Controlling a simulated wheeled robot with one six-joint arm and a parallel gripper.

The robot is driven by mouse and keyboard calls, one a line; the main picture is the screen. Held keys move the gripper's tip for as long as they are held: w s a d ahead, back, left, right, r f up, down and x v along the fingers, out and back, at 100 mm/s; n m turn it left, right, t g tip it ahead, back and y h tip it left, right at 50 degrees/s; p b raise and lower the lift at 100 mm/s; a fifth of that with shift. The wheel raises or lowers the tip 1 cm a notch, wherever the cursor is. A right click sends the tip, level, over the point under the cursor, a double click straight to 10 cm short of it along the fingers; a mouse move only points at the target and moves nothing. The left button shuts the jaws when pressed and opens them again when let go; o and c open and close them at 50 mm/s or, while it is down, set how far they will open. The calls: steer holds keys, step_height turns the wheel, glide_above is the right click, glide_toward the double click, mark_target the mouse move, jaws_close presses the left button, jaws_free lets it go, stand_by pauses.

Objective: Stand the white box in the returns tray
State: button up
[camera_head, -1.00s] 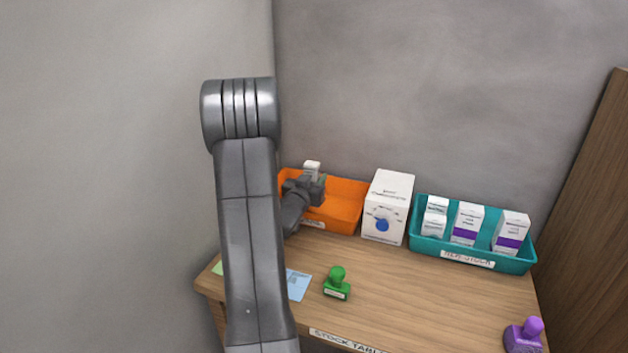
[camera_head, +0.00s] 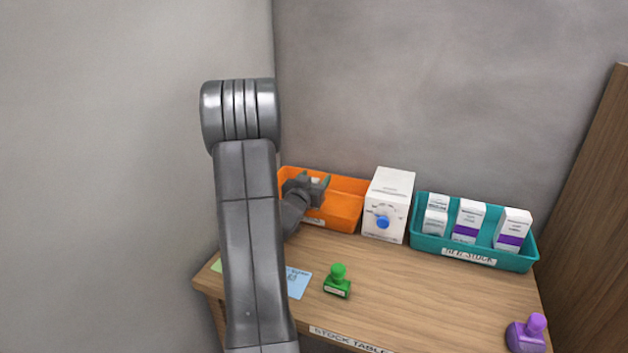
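The orange tray (camera_head: 345,205) stands at the back left of the table; its front label is mostly hidden by my arm. My gripper (camera_head: 314,182) is over the left part of this tray. Its two fingers stand apart, so it looks open. A small part of a white box (camera_head: 315,181) shows between the fingers, low in the tray. The rest of the box is hidden by my gripper, so I cannot tell whether it stands upright or touches a finger.
A white device with a blue knob (camera_head: 390,203) stands right of the orange tray. A teal stock tray (camera_head: 480,257) holds several boxes. A green stamp (camera_head: 337,282), a blue card (camera_head: 298,282) and a purple stamp (camera_head: 526,334) are on the table (camera_head: 420,300). Its middle is clear.

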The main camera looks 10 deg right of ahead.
steer(key=r+v, duration=0.1)
steer(key=v, duration=1.1)
stand_by(1.2)
